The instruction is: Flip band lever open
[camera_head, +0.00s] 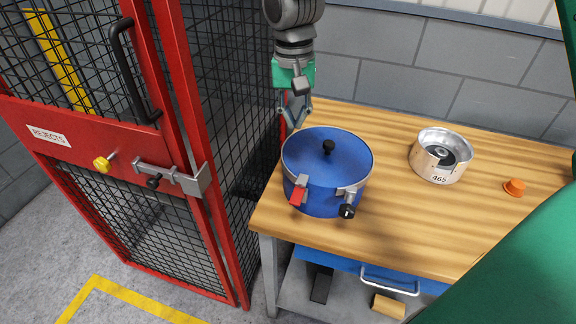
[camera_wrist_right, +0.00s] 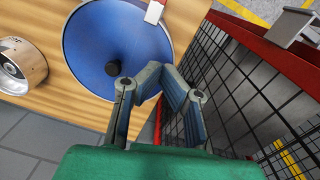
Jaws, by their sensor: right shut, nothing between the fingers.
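A round blue pot (camera_head: 322,200) with a blue lid (camera_head: 345,158) and black centre knob stands at the left end of the workbench. A red lever (camera_head: 298,194) sits on its front left side, angled downward. A grey bracket with a black knob (camera_head: 347,211) is to its right. My right gripper (camera_head: 292,116) points down behind the pot's far left rim, away from the lever. In the wrist view my right gripper (camera_wrist_right: 156,76) is shut and empty, its fingers overlapping the lid edge (camera_wrist_right: 112,45). Contact with the lid cannot be told. My left gripper is not in view.
A silver housing marked 465 (camera_head: 440,156) and an orange cap (camera_head: 514,187) stand on the wooden bench (camera_head: 410,230). A red mesh cage (camera_head: 180,110) rises close to the left. The bench between pot and housing is clear.

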